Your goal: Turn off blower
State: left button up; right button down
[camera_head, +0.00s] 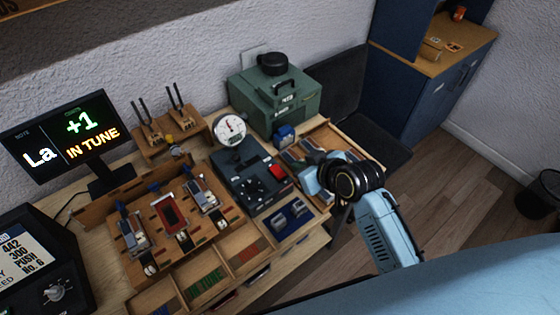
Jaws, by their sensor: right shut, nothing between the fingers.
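A dark control box (247,180) on the bench carries a black dial, a red switch (277,173) on its right side and a round white gauge (229,130) behind it. A green case (283,105) with a black handle and a round black cap stands behind it, against the wall. Which of the two is the blower is not marked legibly. My right gripper (310,179) is shut and empty, just right of the red switch, over the edge of a wooden tray. Its fingertips are small and partly hidden; contact with the switch cannot be told. My left gripper is out of view.
A wooden tray (345,137) lies under my right gripper. A wooden rack of action parts (157,272), a tuner screen (62,137) and another display unit (30,262) fill the left.

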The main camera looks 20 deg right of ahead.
jog(key=shift+w+r, duration=0.1)
jog(key=shift+w, duration=0.1)
send_over(280, 173)
jog(key=f, duration=0.6)
jog(key=shift+s+d, duration=0.15)
jog(key=shift+s, duration=0.2)
jog(key=shift+w+f, duration=0.25)
jog(key=shift+f, duration=0.9)
jog(key=shift+w+f+b, duration=0.1)
jog(key=shift+f+b, duration=0.25)
jog(key=shift+f, duration=0.6)
jog(key=shift+w, duration=0.1)
